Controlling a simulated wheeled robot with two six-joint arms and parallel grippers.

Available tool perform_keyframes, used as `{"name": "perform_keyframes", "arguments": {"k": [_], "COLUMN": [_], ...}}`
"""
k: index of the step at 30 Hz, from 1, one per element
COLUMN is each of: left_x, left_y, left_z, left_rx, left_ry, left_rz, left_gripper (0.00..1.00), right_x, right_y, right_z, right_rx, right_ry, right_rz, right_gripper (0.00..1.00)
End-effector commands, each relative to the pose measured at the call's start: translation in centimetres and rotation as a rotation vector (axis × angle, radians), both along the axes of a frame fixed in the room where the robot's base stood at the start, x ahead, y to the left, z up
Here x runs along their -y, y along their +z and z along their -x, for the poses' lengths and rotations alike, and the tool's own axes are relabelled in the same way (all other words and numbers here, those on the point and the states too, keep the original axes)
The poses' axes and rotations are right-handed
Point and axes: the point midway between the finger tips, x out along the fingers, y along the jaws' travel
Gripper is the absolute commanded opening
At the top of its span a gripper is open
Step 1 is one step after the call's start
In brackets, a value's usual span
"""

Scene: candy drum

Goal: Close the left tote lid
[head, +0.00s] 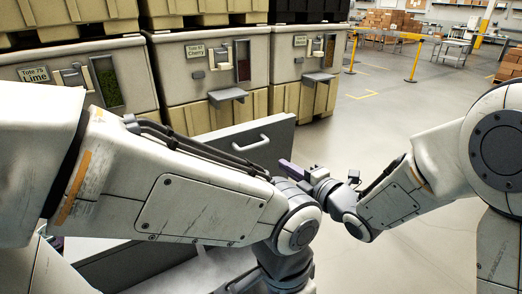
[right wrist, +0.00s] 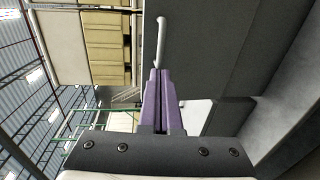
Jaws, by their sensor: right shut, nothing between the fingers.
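A dark grey panel (head: 235,148) with a pale bar handle (head: 250,144) stands raised behind my left arm; it looks like a tote lid. A dark grey box wall (head: 140,268) shows low below that arm, and the arm hides much of the box. My right gripper (head: 288,166) has purple fingers, shut and empty, beside the panel's right edge. In the right wrist view, the fingers (right wrist: 157,74) point at the near end of the handle (right wrist: 161,38). I cannot tell whether they touch it. My left gripper is not in view; its arm crosses in front of the panel.
Beige totes labelled Lime (head: 115,80) and Cherry (head: 185,60) stand in a row behind, with a third tote (head: 290,55) to their right. Small shelves jut from their fronts. The floor (head: 400,110) to the right is open, with yellow barrier posts (head: 416,60) farther back.

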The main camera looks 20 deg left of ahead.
Motion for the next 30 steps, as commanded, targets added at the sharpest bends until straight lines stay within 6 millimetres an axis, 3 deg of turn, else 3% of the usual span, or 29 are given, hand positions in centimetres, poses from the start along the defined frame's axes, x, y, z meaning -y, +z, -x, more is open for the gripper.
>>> {"name": "perform_keyframes", "arguments": {"k": [15, 21, 30], "left_x": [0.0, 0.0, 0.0], "left_y": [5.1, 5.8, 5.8], "left_z": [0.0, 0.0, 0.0], "left_rx": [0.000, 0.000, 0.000], "left_ry": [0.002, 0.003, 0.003], "left_rz": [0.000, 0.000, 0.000], "left_gripper": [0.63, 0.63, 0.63], "right_x": [-8.1, -9.4, -9.6], "right_y": [-1.0, -1.5, -1.7], "right_z": [-6.2, -7.3, -7.5], "right_rx": [-0.004, -0.005, -0.005], "right_ry": [0.000, -0.003, -0.003], "right_rz": [0.001, 0.000, 0.000], "right_gripper": [0.00, 0.00, 0.00]}}
